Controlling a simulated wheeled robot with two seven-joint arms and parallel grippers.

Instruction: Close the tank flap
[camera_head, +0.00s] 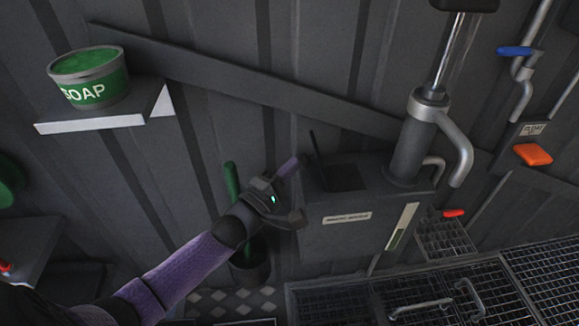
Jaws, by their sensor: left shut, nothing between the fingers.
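The grey tank (345,237) is a box against the wall, with a label and a gauge strip on its front. Its flap (316,146) is a thin dark plate, seen nearly edge-on. It stands open, close to upright, at the left side of the dark opening (346,178) in the tank's top. My left gripper (292,166) is shut and empty. Its tips are just left of the flap's lower part; I cannot tell whether they touch it or the tank. My right gripper is not in view.
A hand pump (408,145) rises from the tank's right side. A green SOAP tin (90,80) stands on a shelf (90,124) at upper left. A dark bucket (250,268) with a green handle is behind my left arm. Metal grating (480,290) lies at lower right.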

